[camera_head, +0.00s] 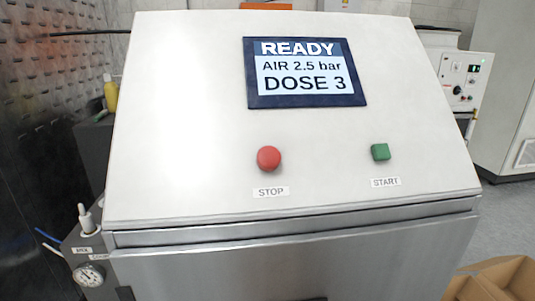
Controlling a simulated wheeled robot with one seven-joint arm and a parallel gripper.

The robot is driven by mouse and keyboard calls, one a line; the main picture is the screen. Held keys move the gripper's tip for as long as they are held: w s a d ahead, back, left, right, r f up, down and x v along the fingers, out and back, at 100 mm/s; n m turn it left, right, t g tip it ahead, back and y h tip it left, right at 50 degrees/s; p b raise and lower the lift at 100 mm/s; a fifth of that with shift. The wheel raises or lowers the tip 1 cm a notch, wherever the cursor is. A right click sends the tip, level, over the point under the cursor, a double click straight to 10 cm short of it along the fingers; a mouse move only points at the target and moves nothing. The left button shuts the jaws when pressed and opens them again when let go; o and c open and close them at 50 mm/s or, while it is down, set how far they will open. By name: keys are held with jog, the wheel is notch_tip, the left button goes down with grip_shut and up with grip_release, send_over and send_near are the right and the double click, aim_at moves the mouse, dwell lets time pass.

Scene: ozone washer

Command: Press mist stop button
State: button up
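A round red button (268,158) sits on the sloped white panel (180,120), left of the panel's middle. The label under it reads STOP (270,192). No button is labelled mist stop. The display (304,72) above the buttons reads READY, AIR 2.5 bar, DOSE 3. My gripper is not in view, and nothing covers either button.
A steel front (290,262) lies below the panel. A pressure gauge (89,275) with blue tubing is at lower left. An open cardboard box (495,280) is at lower right. A white control box (465,80) stands behind right. The space over the panel is clear.

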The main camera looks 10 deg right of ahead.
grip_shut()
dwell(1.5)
